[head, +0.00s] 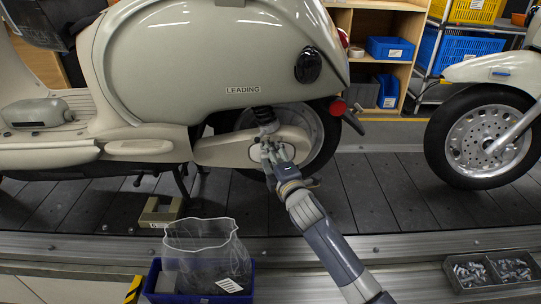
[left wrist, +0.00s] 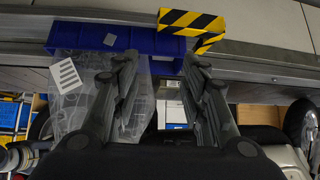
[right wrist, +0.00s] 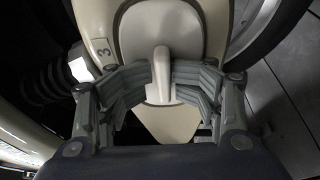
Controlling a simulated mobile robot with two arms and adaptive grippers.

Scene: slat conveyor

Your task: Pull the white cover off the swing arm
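The cream scooter (head: 180,62) stands on the conveyor, its swing arm (head: 215,151) beside the rear wheel. The white cover (right wrist: 190,30) is on the swing arm, with a raised grip rib (right wrist: 161,72) in its middle.
A blue bin (head: 165,292) with the clear bag stands at the conveyor's front edge, near a yellow-black striped block (left wrist: 190,22). A metal tray of small parts (head: 492,270) is at lower right. An olive block (head: 160,212) lies on the slats (head: 385,195). Another scooter (head: 490,135) stands right.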

